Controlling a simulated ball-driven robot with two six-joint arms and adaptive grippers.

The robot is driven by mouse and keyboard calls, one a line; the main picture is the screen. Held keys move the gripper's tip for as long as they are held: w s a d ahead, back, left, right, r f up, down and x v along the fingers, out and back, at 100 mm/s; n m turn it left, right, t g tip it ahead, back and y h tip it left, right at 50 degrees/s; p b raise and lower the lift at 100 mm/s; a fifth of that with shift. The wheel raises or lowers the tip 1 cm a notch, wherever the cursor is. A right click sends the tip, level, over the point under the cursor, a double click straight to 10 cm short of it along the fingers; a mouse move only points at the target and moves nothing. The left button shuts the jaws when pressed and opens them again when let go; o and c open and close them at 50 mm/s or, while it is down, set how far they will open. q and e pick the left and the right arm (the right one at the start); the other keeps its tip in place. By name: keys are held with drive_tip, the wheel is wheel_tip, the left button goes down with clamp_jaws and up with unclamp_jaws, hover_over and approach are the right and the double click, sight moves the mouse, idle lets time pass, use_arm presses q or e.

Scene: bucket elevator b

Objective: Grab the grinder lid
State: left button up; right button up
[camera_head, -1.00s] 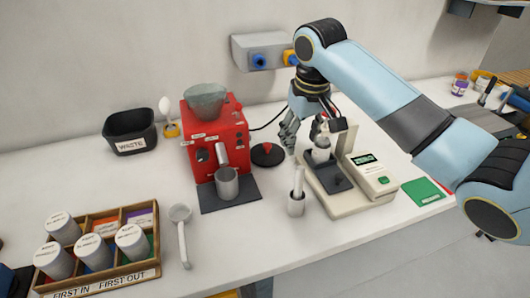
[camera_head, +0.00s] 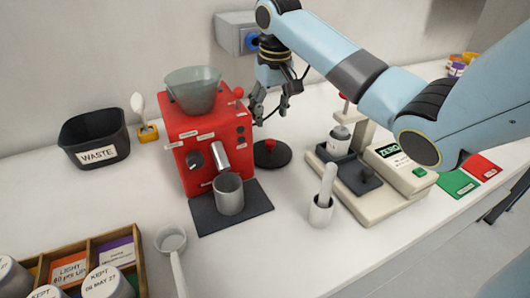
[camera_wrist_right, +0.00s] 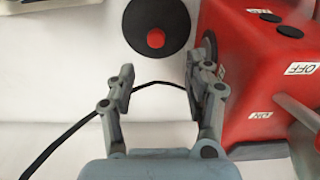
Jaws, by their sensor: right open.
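The grinder lid is a flat black disc with a red knob (camera_head: 271,153). It lies on the white counter just right of the red grinder (camera_head: 212,150). It also shows at the top of the right wrist view (camera_wrist_right: 157,28), beyond my fingertips. The grinder has an uncovered translucent hopper (camera_head: 193,90) on top. My right gripper (camera_head: 268,117) is open and empty, above the counter behind the lid and beside the grinder. In the right wrist view its fingers (camera_wrist_right: 160,75) are spread, with the grinder close by on the right. My left gripper is not in view.
A metal cup (camera_head: 229,196) stands on a dark mat before the grinder. A holder with a white tool (camera_head: 321,207) and a scale (camera_head: 390,190) stand to the right. A black cable (camera_wrist_right: 75,130) runs behind the grinder. A waste bin (camera_head: 94,138) is at left.

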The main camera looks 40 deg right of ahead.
sight(270, 141)
drive_tip(key=f, duration=1)
drive_tip(key=shift+w+d, duration=0.35)
drive_tip(key=shift+d, duration=0.05)
clamp_jaws()
